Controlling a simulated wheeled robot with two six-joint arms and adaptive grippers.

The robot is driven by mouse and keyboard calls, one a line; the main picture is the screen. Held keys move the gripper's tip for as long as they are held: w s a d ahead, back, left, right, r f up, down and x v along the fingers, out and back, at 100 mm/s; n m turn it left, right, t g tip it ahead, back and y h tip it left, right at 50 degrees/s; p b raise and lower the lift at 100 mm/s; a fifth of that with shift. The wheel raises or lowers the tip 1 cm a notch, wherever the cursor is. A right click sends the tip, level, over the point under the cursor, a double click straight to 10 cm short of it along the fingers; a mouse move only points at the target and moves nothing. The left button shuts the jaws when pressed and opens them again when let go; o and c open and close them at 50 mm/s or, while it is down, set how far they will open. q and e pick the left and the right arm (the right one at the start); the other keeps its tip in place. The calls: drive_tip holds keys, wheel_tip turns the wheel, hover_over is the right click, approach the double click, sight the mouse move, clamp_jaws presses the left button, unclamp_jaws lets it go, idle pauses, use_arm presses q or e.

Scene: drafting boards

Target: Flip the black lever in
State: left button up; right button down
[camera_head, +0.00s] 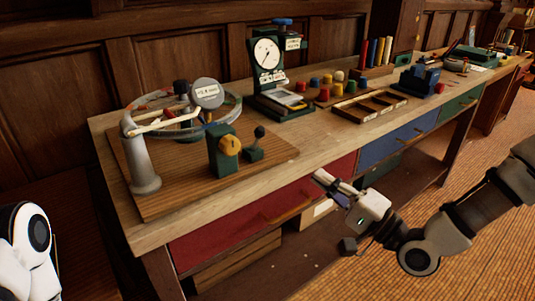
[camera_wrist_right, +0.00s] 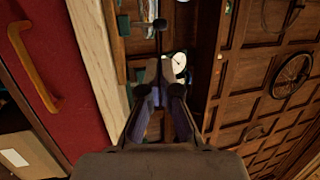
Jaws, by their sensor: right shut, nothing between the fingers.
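The black lever (camera_head: 259,133) is a short stem with a round black knob on a small dark green base. The lever leans slightly, knob upward. My right gripper (camera_head: 325,180) is shut and empty, in front of the drawers, to the right of the lever and well apart from it. Its fingers (camera_wrist_right: 162,95) also show in the right wrist view. My left gripper is outside the view; only part of my left arm shows.
A grey post (camera_head: 142,160) and a ring-shaped apparatus stand on the board (camera_head: 190,195). A green dial gauge (camera_head: 268,60) is behind the lever. A wooden tray (camera_head: 350,113) and colored pegs lie right. The red drawer (camera_head: 250,220) has a protruding handle.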

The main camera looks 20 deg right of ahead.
approach(257, 141)
drive_tip(key=w+r, duration=0.1)
drive_tip(key=w+a+r, duration=0.1)
drive_tip(key=w, duration=0.1)
drive_tip(key=w+a+r, duration=0.1)
drive_tip(key=shift+w+a+r, duration=0.2)
drive_tip(key=shift+a+r, duration=0.05)
drive_tip(key=shift+r, duration=0.1)
idle(0.4)
